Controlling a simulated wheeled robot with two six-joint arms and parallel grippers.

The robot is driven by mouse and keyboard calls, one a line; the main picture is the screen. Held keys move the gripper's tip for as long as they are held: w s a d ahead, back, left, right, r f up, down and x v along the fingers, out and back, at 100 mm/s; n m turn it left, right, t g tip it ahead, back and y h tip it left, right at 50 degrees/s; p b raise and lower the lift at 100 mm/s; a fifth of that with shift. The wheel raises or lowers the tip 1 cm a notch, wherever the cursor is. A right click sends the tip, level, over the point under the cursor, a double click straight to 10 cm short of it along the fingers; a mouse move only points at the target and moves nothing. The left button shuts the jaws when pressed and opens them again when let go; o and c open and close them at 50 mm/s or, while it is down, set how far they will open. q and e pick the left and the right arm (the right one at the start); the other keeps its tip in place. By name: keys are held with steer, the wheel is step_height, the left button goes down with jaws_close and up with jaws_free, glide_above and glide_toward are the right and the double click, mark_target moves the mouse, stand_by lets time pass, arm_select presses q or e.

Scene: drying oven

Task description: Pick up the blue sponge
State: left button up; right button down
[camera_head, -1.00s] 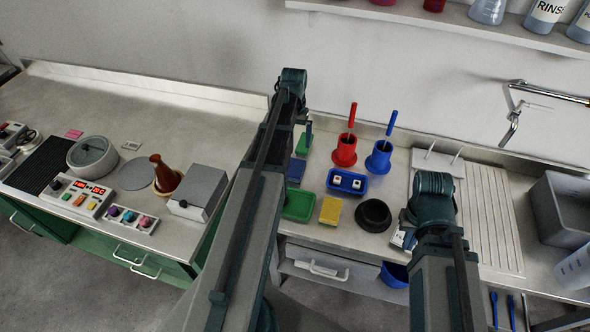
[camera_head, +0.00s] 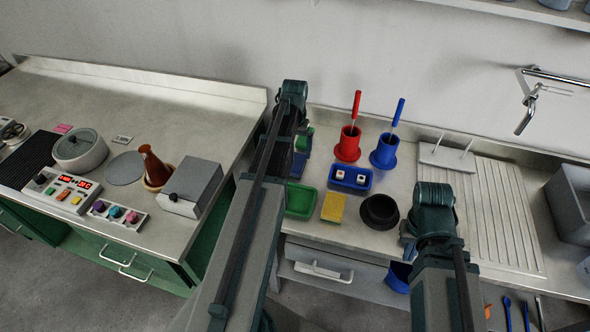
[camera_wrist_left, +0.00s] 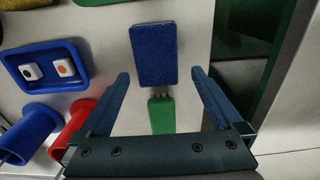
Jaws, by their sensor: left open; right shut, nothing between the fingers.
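The blue sponge (camera_wrist_left: 153,55) lies flat on the counter, upper middle of the left wrist view. In the head view the sponge (camera_head: 298,165) is partly hidden behind my left arm. My left gripper (camera_wrist_left: 159,74) is open and empty. In the wrist view its two fingers stand apart, with the sponge's near end appearing between and just beyond the tips. I cannot tell its exact height above the counter.
A green brush-like thing (camera_wrist_left: 160,115) shows between my left fingers. A green tray (camera_head: 300,201), yellow sponge (camera_head: 332,208), blue tray (camera_head: 350,190), black bowl (camera_head: 380,222), red holder (camera_head: 347,151) and blue holder (camera_head: 384,157) stand nearby. A gap separates the left bench.

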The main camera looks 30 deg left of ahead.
mark_target(296, 159)
arm_select(q)
steer(key=f+b, duration=0.5)
steer(key=shift+d+f, duration=0.15)
steer(key=shift+d, duration=0.1)
steer(key=shift+c, duration=0.3)
steer(key=c, duration=1.3)
step_height(296, 159, up, 10)
steer(key=p, duration=1)
